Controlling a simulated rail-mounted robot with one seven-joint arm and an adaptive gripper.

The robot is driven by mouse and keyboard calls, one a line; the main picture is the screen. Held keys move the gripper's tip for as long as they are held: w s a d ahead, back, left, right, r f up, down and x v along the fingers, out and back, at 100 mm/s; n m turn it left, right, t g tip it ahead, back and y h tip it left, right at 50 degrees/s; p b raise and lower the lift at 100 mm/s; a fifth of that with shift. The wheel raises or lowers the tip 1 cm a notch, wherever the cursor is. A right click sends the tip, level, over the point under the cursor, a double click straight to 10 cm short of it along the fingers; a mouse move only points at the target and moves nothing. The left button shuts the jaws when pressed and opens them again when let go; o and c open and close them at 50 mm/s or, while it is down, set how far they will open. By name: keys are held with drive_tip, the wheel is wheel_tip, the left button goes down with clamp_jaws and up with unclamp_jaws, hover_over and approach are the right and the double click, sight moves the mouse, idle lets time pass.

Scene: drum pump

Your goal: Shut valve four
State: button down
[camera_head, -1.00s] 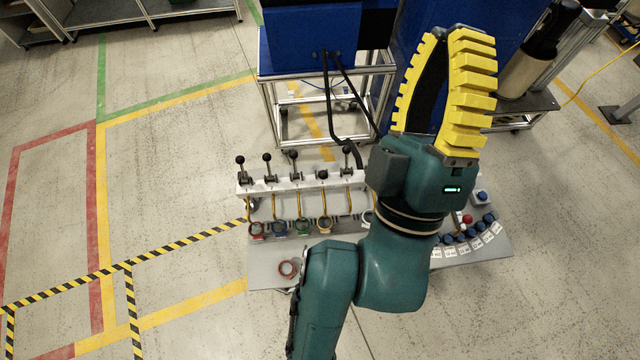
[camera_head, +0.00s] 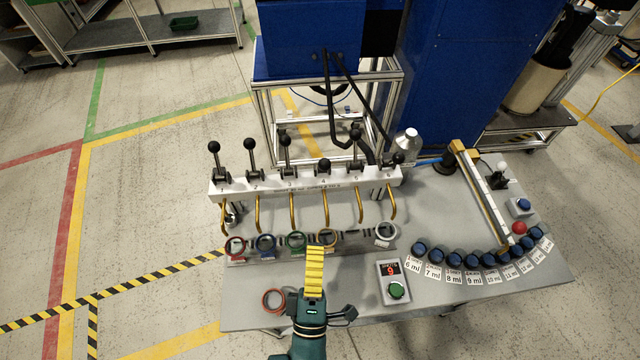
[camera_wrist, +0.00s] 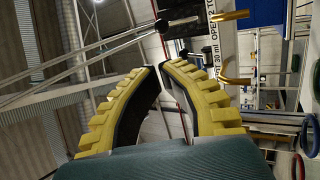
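The valve rack (camera_head: 300,183) is a white bar with several black ball-knob levers. The lever of valve four (camera_head: 323,166) sits with its knob low, near the bar, tipped toward me. The levers of valves one, two, three and five stand up higher. My gripper (camera_head: 315,250) has yellow ribbed fingers and is in front of the rack, below valve four in the head view and apart from its lever. In the wrist view (camera_wrist: 160,67) the fingers curve inward with a narrow gap between their tips and nothing held. A rack label and brass spouts show at upper right there.
Coloured rings (camera_head: 295,240) stand under the brass spouts. A loose red ring (camera_head: 273,301) lies at the table's front left. A grey bottle (camera_head: 405,145) stands behind the rack.

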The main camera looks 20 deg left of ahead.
sight(320, 165)
drive_tip(key=b+x, duration=0.1)
drive_tip(key=x, duration=1.3)
drive_tip(key=shift+r, duration=0.1)
drive_tip(key=shift+r, duration=0.1)
drive_tip(key=p, duration=0.3)
drive_tip(key=shift+w+r, duration=0.1)
drive_tip(key=shift+r, duration=0.1)
